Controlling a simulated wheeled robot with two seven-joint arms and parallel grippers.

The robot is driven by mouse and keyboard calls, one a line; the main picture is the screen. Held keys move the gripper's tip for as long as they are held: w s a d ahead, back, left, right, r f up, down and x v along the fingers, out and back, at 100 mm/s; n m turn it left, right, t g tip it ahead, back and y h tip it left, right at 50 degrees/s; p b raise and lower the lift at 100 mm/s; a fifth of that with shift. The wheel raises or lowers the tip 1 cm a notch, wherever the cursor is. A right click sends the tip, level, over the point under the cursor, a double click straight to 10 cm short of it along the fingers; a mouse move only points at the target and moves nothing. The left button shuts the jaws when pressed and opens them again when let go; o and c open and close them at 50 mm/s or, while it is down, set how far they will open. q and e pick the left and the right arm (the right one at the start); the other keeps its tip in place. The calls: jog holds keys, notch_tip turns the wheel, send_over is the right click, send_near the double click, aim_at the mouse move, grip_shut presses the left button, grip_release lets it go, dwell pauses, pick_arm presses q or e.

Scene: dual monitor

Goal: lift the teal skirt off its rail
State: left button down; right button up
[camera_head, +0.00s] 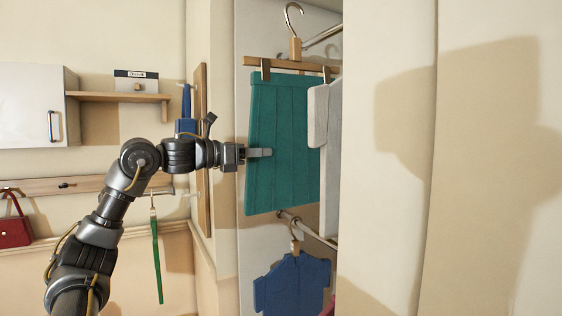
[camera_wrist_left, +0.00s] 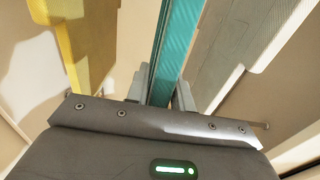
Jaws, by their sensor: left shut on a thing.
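The teal skirt (camera_head: 284,150) hangs from a wooden clip hanger (camera_head: 290,66) in the open wardrobe. The hanger's metal hook (camera_head: 293,18) shows above and left of the visible part of the upper rail (camera_head: 324,36); I cannot tell whether they touch. My left gripper (camera_head: 262,153) is shut on the skirt's left edge, about halfway up. In the left wrist view the skirt (camera_wrist_left: 176,45) passes as a thin teal strip between the two fingers (camera_wrist_left: 160,88). My right gripper is in neither view.
A pale grey garment (camera_head: 329,150) hangs close on the skirt's right and partly overlaps it. A blue shirt (camera_head: 292,284) hangs below from a lower rail (camera_head: 318,234). A wardrobe panel (camera_head: 388,200) closes off the right. A wooden board (camera_head: 202,150) stands near my left wrist.

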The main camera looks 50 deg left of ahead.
pick_arm(q)
jog(key=b+v, duration=0.1)
jog(key=v, duration=0.5)
jog(key=shift+s+r, duration=0.1)
